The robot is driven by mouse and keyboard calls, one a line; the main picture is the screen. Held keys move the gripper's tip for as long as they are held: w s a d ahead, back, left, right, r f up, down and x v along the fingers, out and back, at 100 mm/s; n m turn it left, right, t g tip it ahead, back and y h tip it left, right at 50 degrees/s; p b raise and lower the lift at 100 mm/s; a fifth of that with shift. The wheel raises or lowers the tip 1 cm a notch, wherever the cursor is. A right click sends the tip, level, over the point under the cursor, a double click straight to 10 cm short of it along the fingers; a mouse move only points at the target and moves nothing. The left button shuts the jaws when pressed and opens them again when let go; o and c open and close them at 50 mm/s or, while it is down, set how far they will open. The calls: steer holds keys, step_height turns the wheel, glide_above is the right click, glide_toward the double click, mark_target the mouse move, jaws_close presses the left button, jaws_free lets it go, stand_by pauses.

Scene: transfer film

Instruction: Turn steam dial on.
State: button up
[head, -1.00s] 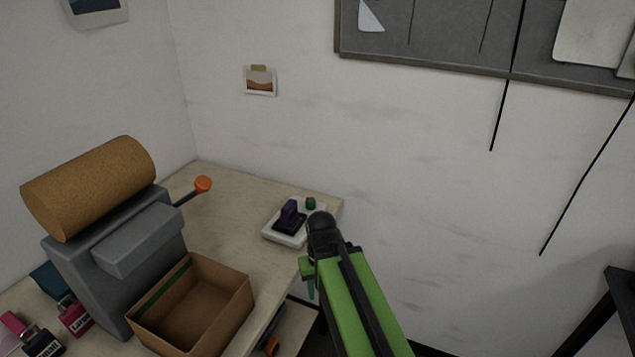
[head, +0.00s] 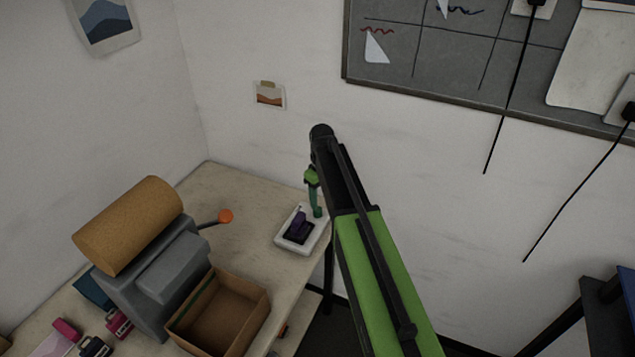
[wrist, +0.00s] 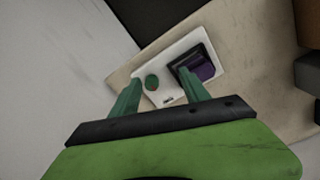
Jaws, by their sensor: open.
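A white control plate (head: 285,243) lies near the right edge of the table. A tiny label by the knob is unreadable, and I cannot tell for sure which control is the steam dial. My gripper (head: 315,202) is above the plate's far right side, fingers pointing down.
A grey machine with a cork roll (head: 128,225) and an orange-tipped lever (head: 225,216) stands left on the table. An open cardboard box (head: 250,320) sits in front of it. The wall is behind, with a grey board (head: 400,60) and hanging cables. Bare tabletop lies left of the plate.

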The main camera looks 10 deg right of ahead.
step_height(320, 180, up, 6)
steer(key=n+p, duration=0.2)
steer(key=p, duration=0.1)
glide_above(318, 212)
steer(key=w, duration=0.2)
steer(key=f+b, duration=1.7)
steer(key=shift+s+d+f+b, duration=0.1)
steer(key=shift+s+f+b, duration=0.1)
steer(key=shift+f+b, duration=0.15)
steer(key=shift+r, duration=0.1)
jaws_close()
